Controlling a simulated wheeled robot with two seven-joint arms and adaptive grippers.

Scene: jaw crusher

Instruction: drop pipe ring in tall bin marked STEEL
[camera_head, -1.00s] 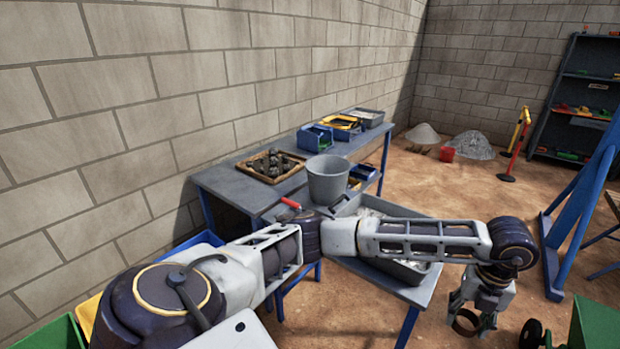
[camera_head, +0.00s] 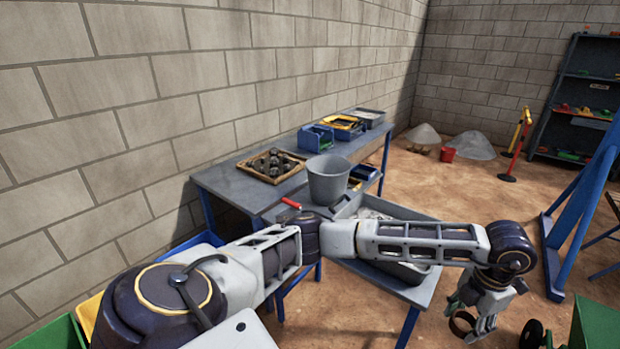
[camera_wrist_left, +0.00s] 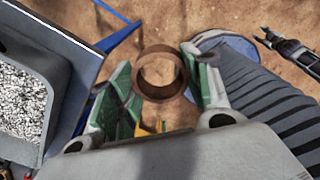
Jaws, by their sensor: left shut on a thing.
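A rust-brown pipe ring (camera_head: 461,323) is held in my left gripper (camera_head: 476,322) at the lower right of the head view. In the left wrist view the ring (camera_wrist_left: 160,97) sits between the two green-padded fingertips of the gripper (camera_wrist_left: 162,78), its round opening facing the camera. The fingers are shut on it, and it hangs in the air above the brown floor, to the right of the table. No tall bin with a readable STEEL mark shows in either view.
A blue-legged table (camera_head: 232,180) carries a grey bucket (camera_head: 327,182), a grey tray (camera_head: 410,270), a wooden box of dark rocks and blue bins. A green container (camera_head: 597,326) stands at the lower right. A blue frame (camera_head: 580,215) and shelf stand behind. Open floor lies between.

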